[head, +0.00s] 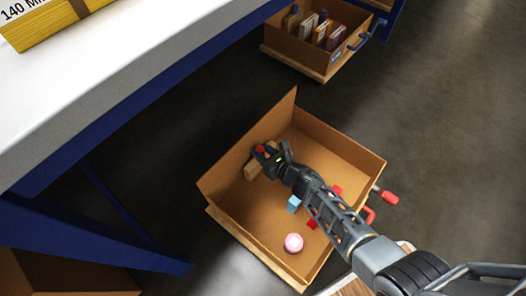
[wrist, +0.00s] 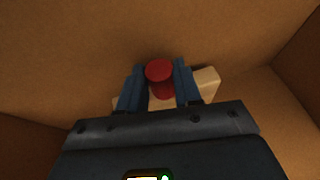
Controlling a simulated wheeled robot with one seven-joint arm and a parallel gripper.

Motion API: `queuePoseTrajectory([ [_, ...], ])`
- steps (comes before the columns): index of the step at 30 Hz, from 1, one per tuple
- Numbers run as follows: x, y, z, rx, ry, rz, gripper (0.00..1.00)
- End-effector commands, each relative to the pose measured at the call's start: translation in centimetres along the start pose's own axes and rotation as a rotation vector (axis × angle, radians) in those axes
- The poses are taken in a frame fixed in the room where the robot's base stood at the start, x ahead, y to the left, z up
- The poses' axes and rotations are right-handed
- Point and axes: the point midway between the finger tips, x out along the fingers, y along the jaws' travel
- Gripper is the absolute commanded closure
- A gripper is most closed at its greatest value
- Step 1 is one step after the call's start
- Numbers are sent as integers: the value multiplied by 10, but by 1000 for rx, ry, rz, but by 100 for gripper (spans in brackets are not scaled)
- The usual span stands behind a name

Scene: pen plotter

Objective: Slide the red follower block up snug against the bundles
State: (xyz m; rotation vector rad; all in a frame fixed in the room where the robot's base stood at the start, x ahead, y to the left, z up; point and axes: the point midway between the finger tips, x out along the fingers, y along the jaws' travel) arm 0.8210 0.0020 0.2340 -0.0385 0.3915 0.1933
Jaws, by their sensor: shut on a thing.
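My gripper (head: 262,156) is down inside the near open drawer (head: 345,150), by its left wall. In the wrist view my gripper (wrist: 160,85) has its two blue fingers shut on either side of a red round knob (wrist: 160,78). No bundles show in this drawer. Several upright packets (head: 320,34) stand in the far drawer.
The white tabletop (head: 130,75) overhangs at left. Bare floor lies at right.

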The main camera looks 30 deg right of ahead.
Motion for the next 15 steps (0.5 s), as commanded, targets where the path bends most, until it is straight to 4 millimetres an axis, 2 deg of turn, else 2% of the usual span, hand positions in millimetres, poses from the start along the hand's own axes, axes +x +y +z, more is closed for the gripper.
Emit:
queuePoseTrajectory([
  [8, -2, 0, -1, 0, 1, 0, 100],
  [11, -10, -2, -4, 0, 2, -1, 100],
  [15, -33, -7, -13, 3, 3, -2, 100],
])
